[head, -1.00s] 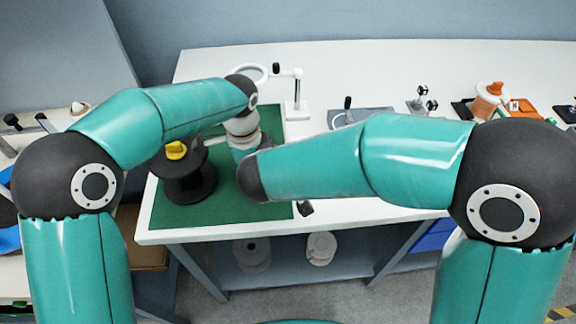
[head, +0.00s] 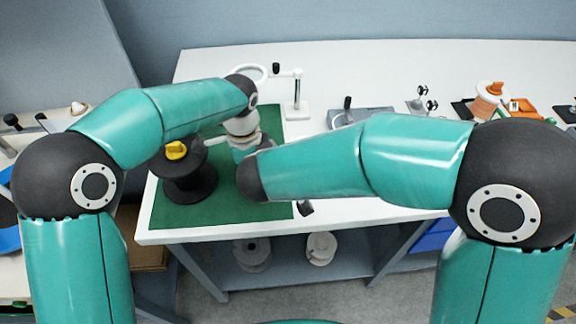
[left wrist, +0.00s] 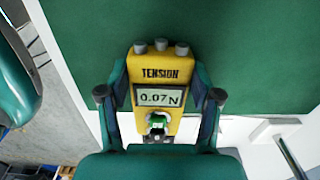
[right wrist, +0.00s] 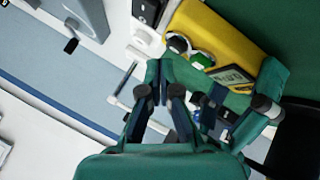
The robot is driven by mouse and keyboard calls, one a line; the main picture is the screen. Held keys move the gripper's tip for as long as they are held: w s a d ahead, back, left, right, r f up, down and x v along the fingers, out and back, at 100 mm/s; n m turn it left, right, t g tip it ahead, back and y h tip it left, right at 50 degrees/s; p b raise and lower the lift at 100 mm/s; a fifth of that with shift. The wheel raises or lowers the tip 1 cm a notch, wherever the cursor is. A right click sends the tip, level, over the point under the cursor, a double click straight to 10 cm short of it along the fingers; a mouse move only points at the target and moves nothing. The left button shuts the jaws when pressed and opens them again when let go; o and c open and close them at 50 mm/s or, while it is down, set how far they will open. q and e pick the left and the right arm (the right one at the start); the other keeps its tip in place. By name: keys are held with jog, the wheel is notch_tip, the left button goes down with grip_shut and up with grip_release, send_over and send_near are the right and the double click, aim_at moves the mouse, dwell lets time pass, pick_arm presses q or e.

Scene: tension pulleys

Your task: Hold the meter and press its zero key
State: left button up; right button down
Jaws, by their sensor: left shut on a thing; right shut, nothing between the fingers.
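The yellow tension meter (left wrist: 178,73) fills the middle of the left wrist view; it also shows in the right wrist view (right wrist: 213,33). Its display (left wrist: 160,97) reads 0.07 N, and a green key (left wrist: 157,120) is below it. My left gripper (left wrist: 160,99) is shut on the meter, one finger on each side. My right gripper (right wrist: 160,68) is shut and empty, close to the meter and its green key (right wrist: 201,59); contact is not visible. The meter and both gripper tips are hidden behind my arms in the head view.
A white stand with a ring (head: 297,90) is behind.

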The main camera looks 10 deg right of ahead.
jog(key=shift+f, duration=0.8)
dwell(0.9)
jog(key=shift+r, duration=0.85)
jog(key=shift+r, duration=2.55)
pick_arm(q)
jog(key=o, duration=1.5)
jog(key=shift+o, duration=0.2)
